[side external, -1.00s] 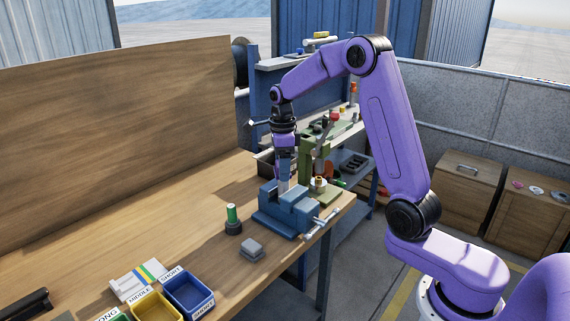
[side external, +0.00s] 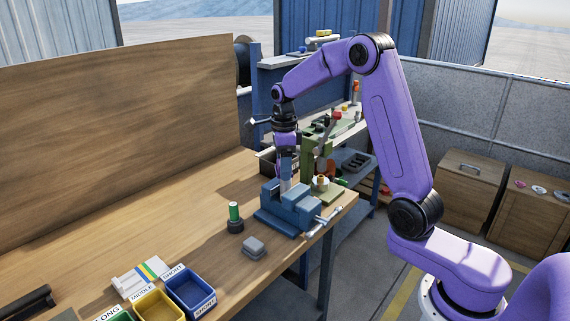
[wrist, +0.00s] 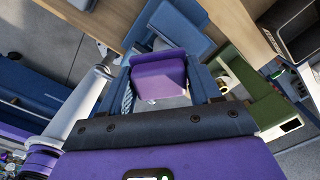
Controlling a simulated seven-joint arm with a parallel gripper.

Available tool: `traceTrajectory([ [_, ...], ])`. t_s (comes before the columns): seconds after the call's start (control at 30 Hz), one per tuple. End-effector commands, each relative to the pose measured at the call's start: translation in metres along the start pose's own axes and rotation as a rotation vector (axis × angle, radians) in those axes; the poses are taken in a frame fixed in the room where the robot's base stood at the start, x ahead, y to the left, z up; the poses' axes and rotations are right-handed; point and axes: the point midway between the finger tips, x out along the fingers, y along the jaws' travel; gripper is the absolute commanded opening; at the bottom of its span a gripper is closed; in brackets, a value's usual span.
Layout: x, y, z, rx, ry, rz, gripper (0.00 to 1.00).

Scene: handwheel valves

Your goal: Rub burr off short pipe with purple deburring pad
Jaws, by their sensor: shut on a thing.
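My gripper (side external: 286,168) points down over the blue vise (side external: 277,218) at the front right of the workbench. In the wrist view, its blue fingers are shut on the purple deburring pad (wrist: 160,76). A pale grey upright piece (side external: 286,186), which looks like the short pipe, stands in the vise just below the fingers. The fingers and pad hide most of it in the wrist view. I cannot tell whether the pad touches the pipe, and no burr can be made out.
A grey block (side external: 253,246) and a green piece in a black holder (side external: 235,217) sit left of the vise. A blue bin (side external: 190,291) and a yellow bin (side external: 157,307) stand at the front. A green fixture (side external: 308,158) rises close behind the vise. The bench's left middle is clear.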

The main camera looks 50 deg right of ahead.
Motion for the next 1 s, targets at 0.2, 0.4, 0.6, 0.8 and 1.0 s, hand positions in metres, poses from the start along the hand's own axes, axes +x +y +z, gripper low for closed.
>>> traceTrajectory([
  [0.2,0.0,-0.014,-0.017,0.002,0.001,0.001,0.3],
  [0.4,-0.025,-0.017,-0.019,0.0,-0.003,-0.006,0.3],
  [0.6,-0.041,-0.017,-0.019,0.0,-0.001,-0.002,0.3],
  [0.8,-0.059,-0.016,-0.019,0.0,-0.001,-0.003,0.3],
  [1.0,-0.076,-0.017,-0.018,-0.001,-0.001,-0.002,0.3],
])
